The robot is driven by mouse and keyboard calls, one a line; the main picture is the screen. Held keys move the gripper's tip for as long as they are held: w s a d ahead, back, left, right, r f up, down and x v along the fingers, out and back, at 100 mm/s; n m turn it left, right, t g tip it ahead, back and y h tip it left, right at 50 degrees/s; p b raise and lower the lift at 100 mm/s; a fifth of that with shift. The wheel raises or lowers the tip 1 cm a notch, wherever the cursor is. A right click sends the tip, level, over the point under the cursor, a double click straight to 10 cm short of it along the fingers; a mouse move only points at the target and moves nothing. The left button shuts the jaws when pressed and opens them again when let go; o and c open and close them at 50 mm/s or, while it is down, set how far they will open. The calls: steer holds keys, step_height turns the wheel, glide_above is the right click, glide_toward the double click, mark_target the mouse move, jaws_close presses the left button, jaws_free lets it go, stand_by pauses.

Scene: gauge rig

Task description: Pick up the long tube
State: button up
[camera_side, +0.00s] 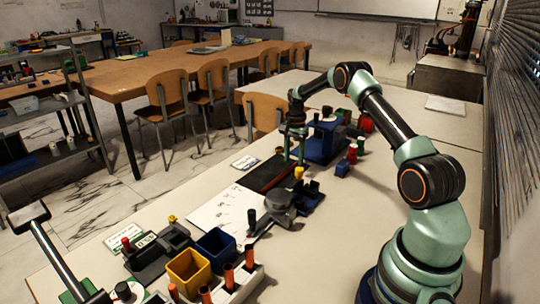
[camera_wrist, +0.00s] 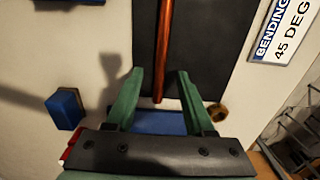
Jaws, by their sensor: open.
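The long tube (camera_wrist: 164,45) is copper-coloured and lies lengthwise over a dark mat (camera_wrist: 200,50) in the wrist view. Its near end is between the green fingers of my gripper (camera_wrist: 160,74), with a gap on each side. My gripper is open and holds nothing. In the side view my gripper (camera_side: 293,157) points down at the far end of the dark mat (camera_side: 262,178). The tube is hard to make out there.
A blue part (camera_wrist: 160,122) lies beneath my gripper, with a brass ring (camera_wrist: 218,112) beside it. A blue block (camera_wrist: 65,108) is at left, a "BENDING 45 DEG" sign (camera_wrist: 285,30) at right. Yellow (camera_side: 188,270) and blue bins (camera_side: 216,247) stand nearer the side camera.

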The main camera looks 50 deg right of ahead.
steer(key=shift+f, duration=0.85)
steer(key=shift+c, duration=0.2)
jaws_close()
stand_by(0.6)
